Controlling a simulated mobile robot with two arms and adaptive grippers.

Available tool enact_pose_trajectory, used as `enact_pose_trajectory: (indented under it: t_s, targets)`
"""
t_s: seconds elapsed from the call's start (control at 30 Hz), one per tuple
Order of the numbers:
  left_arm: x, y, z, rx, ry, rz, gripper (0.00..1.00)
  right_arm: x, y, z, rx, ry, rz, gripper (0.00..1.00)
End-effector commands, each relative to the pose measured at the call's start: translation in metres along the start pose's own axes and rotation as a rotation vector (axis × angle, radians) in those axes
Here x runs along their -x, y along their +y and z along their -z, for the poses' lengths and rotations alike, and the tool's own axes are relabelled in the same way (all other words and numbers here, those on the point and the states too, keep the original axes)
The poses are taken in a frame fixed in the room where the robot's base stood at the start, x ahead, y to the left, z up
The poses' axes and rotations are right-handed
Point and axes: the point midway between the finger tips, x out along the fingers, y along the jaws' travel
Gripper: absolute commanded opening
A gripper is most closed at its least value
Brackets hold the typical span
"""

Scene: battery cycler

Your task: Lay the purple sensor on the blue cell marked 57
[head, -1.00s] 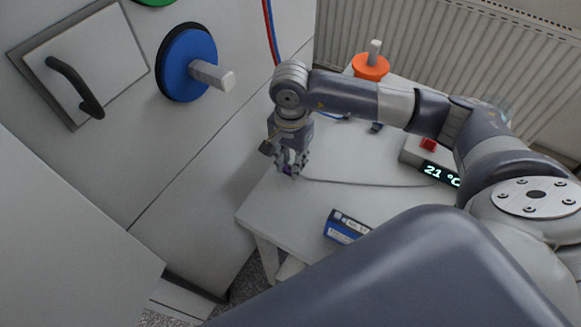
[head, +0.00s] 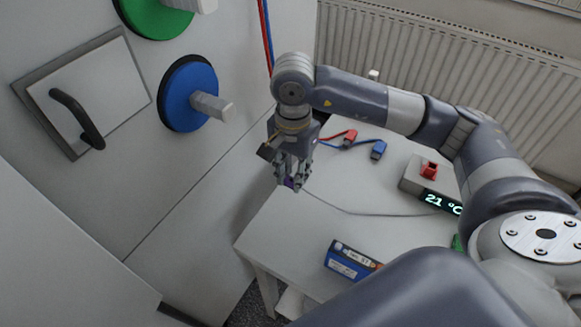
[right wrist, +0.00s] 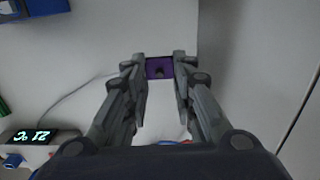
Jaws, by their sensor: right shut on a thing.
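The purple sensor (head: 289,183) is between the fingertips of my right gripper (head: 291,178), which is shut on it over the near left part of the white table. The right wrist view shows the sensor (right wrist: 159,69) between the two fingertips (right wrist: 159,75). A blue cell (head: 349,262) with a white label lies on the table, to the right of and nearer than the gripper, apart from it. The label's number is too small to read surely. Part of a blue cell (right wrist: 32,10) shows at the upper left of the right wrist view. My left gripper is not in view.
A thin grey cable (head: 375,214) runs across the table (head: 300,235) to a box with a "21 °C" display (head: 440,202). Red (head: 350,137) and blue (head: 378,149) plugs lie behind. A cabinet with a blue knob (head: 188,92) stands left. The table between gripper and cell is mostly clear.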

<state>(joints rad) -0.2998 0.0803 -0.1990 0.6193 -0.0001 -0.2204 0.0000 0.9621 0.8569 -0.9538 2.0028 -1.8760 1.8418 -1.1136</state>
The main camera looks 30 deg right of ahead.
Motion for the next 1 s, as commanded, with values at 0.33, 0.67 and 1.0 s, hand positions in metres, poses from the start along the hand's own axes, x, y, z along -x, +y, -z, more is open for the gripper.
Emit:
enact_pose_trajectory:
  t_s: [0.33, 0.67, 1.0]
  targets:
    - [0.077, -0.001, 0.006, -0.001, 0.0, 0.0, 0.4, 0.004, 0.058, -0.013, -0.035, 0.01, -0.013, 0.02]
    - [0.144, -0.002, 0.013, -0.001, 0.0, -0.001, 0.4, 0.022, 0.124, -0.037, -0.034, 0.018, -0.013, 0.02]
    - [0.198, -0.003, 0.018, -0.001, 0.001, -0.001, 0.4, 0.056, 0.182, -0.068, -0.004, 0.007, -0.006, 0.02]
